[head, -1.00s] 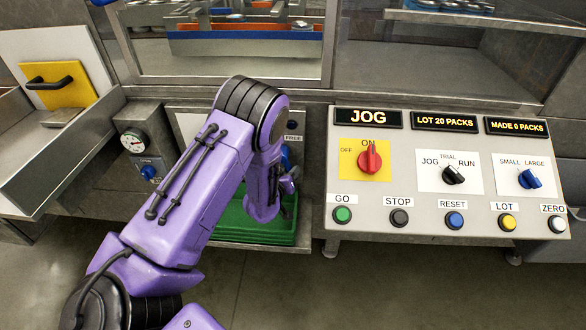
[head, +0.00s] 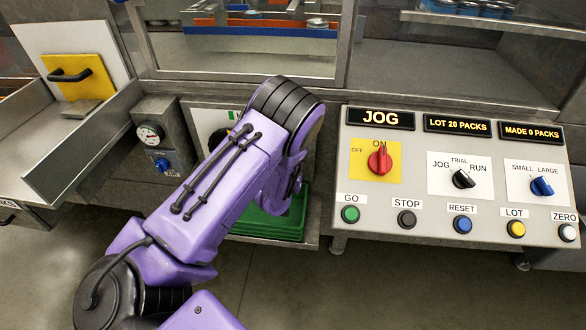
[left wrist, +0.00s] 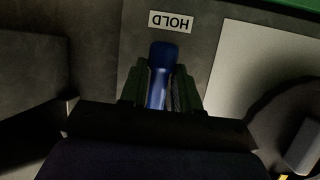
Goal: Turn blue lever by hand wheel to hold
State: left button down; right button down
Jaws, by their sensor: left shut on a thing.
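The blue lever (left wrist: 160,75) shows in the left wrist view, its end toward the HOLD label (left wrist: 171,22), which reads upside down there. My left gripper (left wrist: 160,88) is shut on the lever, with a dark green finger on each side of it. In the head view my purple left arm hides the lever and the gripper's fingers. Part of the black hand wheel (head: 218,138) shows beside my arm in the head view, in front of a white plate (head: 208,118). My right gripper is not in view.
A green tray (head: 268,226) lies below my left forearm. The control panel (head: 400,225) with knobs and buttons stands to the right, its screen reading JOG. A gauge (head: 149,134) and small blue knob (head: 162,164) are at the left.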

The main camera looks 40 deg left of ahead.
pick_arm(q)
jog(key=c, duration=0.8)
grip_release()
jog(key=v, duration=1)
jog(key=shift+s, duration=0.3)
jog(key=shift+r, duration=0.1)
jog(key=s+d+f+n+g+h, duration=0.1)
jog(key=s+d+f+g, duration=0.3)
jog(key=s+f, duration=0.5)
jog(key=s+d+f+n+g, duration=0.1)
jog(key=s+d+f+g, duration=0.3)
jog(key=s+f, duration=0.5)
jog(key=s+g, duration=0.1)
jog(key=s, duration=0.6)
jog(key=shift+s+h, duration=0.25)
jog(key=shift+h, duration=0.15)
